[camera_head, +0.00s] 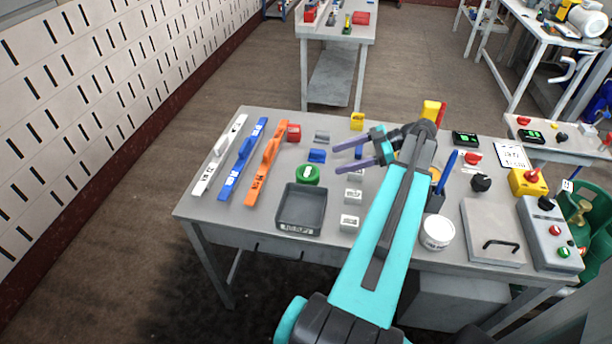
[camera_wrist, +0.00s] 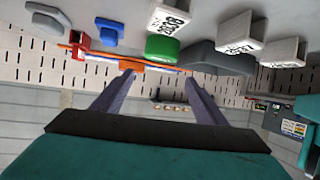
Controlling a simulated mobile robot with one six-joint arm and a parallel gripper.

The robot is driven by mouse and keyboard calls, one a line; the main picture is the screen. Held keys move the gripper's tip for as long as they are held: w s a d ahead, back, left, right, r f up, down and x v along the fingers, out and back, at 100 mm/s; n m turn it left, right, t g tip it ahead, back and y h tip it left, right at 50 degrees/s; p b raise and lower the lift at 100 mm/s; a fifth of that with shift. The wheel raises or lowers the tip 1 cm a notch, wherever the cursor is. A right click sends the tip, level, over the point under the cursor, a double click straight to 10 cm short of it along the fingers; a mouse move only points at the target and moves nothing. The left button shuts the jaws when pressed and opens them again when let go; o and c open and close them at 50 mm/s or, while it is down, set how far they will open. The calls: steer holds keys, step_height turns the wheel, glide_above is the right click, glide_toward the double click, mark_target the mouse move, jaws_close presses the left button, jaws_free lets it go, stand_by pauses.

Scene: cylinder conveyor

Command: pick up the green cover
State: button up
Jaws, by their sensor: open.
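The green cover (camera_head: 308,174) is a short round piece with a white mark on its top. It sits on the grey table (camera_head: 330,118), just behind the dark tray. In the wrist view the green cover (camera_wrist: 162,48) shows near the top middle, beyond my fingertips. My gripper (camera_head: 336,158) is to the right of the green cover, with its purple fingers pointing left. The fingers are apart with nothing between them, and they also show in the wrist view (camera_wrist: 159,78). My gripper and the cover look apart. Nothing hides the cover.
The dark tray (camera_head: 299,229) lies in front of the cover. Orange (camera_head: 264,165), blue (camera_head: 241,163) and white (camera_head: 218,157) handled bars lie left. A red block (camera_head: 293,132) and blue piece (camera_head: 317,155) are behind. White labelled blocks (camera_head: 349,223) stand below my gripper.

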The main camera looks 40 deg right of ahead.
steer(key=shift+s+d+f+m+t, duration=0.15)
steer(key=shift+s+d, duration=0.15)
steer(key=shift+s, duration=0.2)
steer(key=shift+s+d+r+m+t, duration=0.1)
steer(key=shift+s+d, duration=0.2)
steer(key=shift+s, duration=0.25)
steer(key=shift+s+d+f+m+t, duration=0.15)
steer(key=shift+s+d, duration=0.15)
steer(key=shift+s, duration=0.2)
steer(key=shift+a, duration=0.1)
steer(key=p, duration=0.2)
glide_toward(308, 176)
steer(key=shift+w+f, duration=0.15)
steer(key=shift+w, duration=0.4)
steer(key=shift+w+f, duration=0.15)
steer(key=shift+w, duration=0.45)
steer(key=shift+w+a+f, duration=0.35)
steer(key=shift+w, duration=0.1)
